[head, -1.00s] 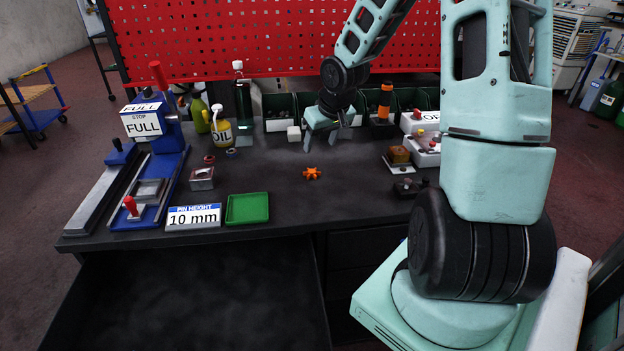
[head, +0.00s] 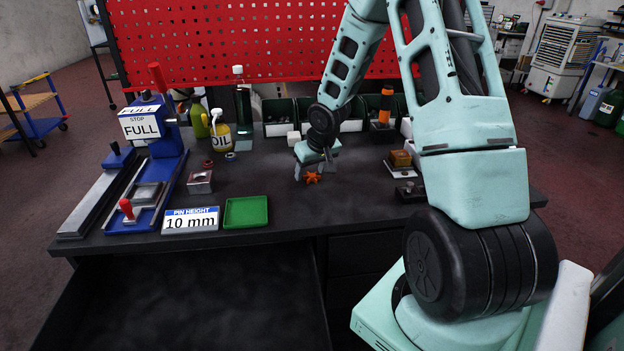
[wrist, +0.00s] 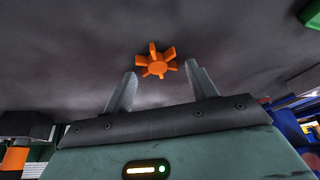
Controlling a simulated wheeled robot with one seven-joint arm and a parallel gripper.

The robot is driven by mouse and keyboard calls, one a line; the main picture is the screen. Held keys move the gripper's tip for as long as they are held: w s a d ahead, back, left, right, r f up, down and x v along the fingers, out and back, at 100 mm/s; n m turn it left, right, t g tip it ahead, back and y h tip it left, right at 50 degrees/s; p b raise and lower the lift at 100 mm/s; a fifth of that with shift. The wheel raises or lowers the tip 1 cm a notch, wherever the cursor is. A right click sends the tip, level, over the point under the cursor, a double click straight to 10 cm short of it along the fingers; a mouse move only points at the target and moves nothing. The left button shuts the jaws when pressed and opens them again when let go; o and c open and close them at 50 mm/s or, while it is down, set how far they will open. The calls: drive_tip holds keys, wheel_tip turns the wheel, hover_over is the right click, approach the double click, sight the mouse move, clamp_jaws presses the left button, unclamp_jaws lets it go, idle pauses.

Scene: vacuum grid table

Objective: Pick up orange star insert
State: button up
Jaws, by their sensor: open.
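The orange star insert (head: 312,178) lies flat on the dark table top, near its middle. In the wrist view the star (wrist: 157,62) shows whole, with several stubby arms around a solid centre. It sits just beyond the fingertips and roughly midway between them. My gripper (head: 313,173) is low over the table beside the star in the head view. Its two fingers (wrist: 162,75) are spread apart with nothing between them. The exact height of the fingertips above the table is hard to tell.
A green tray (head: 246,212) and a "10 mm" sign (head: 191,220) stand at the front left. A blue press (head: 160,165) is further left. Blocks on small stands (head: 400,163) are at the right, bins (head: 279,113) behind. The table around the star is clear.

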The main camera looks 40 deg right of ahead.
drive_tip(key=c, duration=0.9)
drive_tip(key=shift+r, duration=0.1)
drive_tip(key=shift+c, duration=0.3)
